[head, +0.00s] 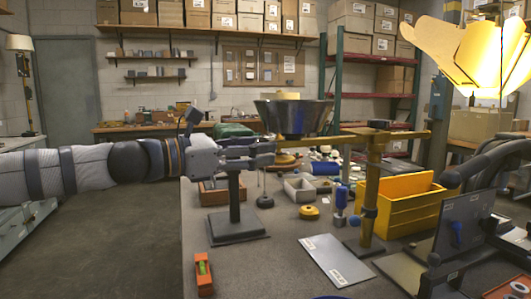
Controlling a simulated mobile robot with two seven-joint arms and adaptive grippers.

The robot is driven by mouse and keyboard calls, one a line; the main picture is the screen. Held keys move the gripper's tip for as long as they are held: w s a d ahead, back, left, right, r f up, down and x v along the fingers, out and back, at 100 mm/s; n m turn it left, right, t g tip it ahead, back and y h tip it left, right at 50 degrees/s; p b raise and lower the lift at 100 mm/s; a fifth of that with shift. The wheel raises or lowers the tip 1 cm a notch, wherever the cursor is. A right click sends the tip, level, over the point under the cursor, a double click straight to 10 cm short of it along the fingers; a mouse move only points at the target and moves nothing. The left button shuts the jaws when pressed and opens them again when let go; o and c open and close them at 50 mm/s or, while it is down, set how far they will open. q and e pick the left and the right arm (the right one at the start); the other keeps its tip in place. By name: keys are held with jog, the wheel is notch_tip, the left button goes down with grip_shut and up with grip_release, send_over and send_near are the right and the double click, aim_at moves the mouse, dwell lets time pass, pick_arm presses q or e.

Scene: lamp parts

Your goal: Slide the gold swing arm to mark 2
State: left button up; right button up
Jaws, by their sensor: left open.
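The gold swing arm (403,134) is a thin horizontal bar at the top of an upright gold post (371,190) on the bench. Its left part runs beneath a dark, wide bowl-shaped shade (293,117). My left gripper (268,153) reaches in from the left and is open, with its fingertips close to the bar's left end. I cannot tell whether they touch it. No numbered mark is readable on the bar or post. My right gripper is not in view.
A dark stand (236,215) stands below my left gripper. A yellow bin (405,203), a pale labelled plate (334,260) and a small yellow disc (309,212) lie around the post. A lit petal-shaped shade (470,55) hangs at the upper right. Black tubular equipment crowds the right.

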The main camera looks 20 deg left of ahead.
aim_at(298, 143)
pick_arm(q)
jog(key=shift+x, duration=0.9)
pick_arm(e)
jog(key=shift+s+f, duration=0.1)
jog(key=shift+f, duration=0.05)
pick_arm(q)
jog(key=shift+r, duration=0.2)
grip_shut()
jog(key=x, duration=0.2)
jog(key=b+x, duration=0.1)
jog(key=x, duration=0.1)
jog(key=s+d+x, duration=0.1)
jog(key=x, duration=0.1)
jog(key=shift+w+d+f, duration=0.25)
jog(key=shift+w, duration=0.05)
jog(key=shift+w+d+r, duration=0.1)
jog(key=shift+w+d, duration=0.15)
jog(key=shift+d, duration=0.15)
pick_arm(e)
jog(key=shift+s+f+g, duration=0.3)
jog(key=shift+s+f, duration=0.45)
pick_arm(q)
grip_release()
